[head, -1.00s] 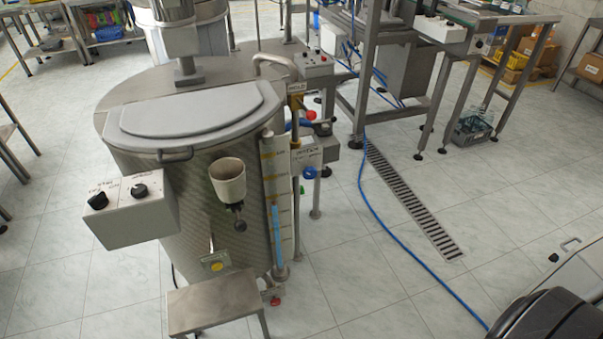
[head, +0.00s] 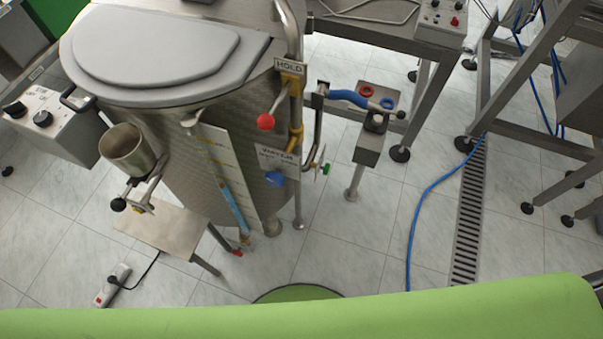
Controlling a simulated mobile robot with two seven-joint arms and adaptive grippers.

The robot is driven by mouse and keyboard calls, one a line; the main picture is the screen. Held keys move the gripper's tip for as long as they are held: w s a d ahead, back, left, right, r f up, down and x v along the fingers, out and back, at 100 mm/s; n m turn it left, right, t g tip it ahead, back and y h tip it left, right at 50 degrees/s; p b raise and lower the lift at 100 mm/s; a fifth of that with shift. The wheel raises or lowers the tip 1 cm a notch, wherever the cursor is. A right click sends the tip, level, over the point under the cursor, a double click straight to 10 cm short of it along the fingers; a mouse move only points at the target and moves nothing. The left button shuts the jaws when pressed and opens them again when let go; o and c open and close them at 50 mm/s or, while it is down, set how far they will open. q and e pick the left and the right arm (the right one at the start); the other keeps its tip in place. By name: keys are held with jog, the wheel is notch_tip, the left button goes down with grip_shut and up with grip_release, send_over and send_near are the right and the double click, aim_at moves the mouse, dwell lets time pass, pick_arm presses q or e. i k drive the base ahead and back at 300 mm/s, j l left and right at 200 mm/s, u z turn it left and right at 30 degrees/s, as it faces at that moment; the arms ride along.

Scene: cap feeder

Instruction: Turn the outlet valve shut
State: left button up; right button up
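A steel tank (head: 185,140) with a grey lid (head: 150,50) fills the upper left. No valve is readably labelled as the outlet. A lever with a black ball (head: 118,204) and a yellow tag sits below a metal cup (head: 128,148) on the tank's front. A red ball handle (head: 265,121) is beside the HOLD sign (head: 290,67). A blue knob (head: 275,178) is by the WATER sign (head: 277,156), with a green knob (head: 325,169) to its right. A small red handle (head: 238,253) is at the foot of the sight gauge (head: 232,205). Neither gripper is in view.
A small steel step (head: 160,225) stands before the tank, with a power strip (head: 112,287) on the floor. A control box (head: 48,118) juts out left. A small stand (head: 370,150) is right of the tank. A blue hose (head: 420,215) and a drain grate (head: 468,220) cross the floor.

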aim_at(326, 168)
jog(key=i+l+u, duration=0.25)
jog(key=l, duration=1.45)
jog(key=l+u, duration=0.3)
jog(key=l, duration=1.4)
